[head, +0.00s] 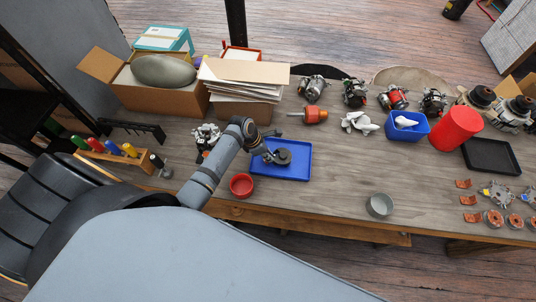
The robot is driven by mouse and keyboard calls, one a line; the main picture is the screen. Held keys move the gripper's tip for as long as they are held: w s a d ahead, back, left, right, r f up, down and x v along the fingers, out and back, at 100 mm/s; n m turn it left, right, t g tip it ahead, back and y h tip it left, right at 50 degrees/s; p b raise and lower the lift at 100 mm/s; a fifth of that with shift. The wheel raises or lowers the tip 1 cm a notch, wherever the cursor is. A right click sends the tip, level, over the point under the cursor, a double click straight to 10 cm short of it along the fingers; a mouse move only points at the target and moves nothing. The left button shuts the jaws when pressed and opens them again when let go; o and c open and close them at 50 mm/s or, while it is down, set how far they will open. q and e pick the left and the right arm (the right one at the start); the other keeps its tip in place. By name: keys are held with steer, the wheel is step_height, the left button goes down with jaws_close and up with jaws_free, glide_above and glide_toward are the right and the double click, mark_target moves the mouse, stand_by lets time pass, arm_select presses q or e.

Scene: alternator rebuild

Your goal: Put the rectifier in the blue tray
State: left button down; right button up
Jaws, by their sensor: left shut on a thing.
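The blue tray (297,175) lies flat on the wooden table, left of the middle. My left gripper (270,156) reaches over the tray from the left and is shut on a dark grey, rounded part, which looks like the rectifier (282,157). The part is over the tray's upper middle. The gripper and wrist hide some of it, and I cannot tell whether it touches the tray floor. My right gripper is not in view.
A red bowl (241,185) stands close to the tray's left side. A grey cup (380,205) is near the front edge. An orange-red rotor (314,115) lies behind the tray. A blue bin (407,127) and red cylinder (455,128) stand right. Bare table lies right of the tray.

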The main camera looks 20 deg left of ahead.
arm_select(q)
steer(key=c, duration=1.4)
jaws_free()
steer(key=shift+o, duration=0.2)
steer(key=v, duration=1.2)
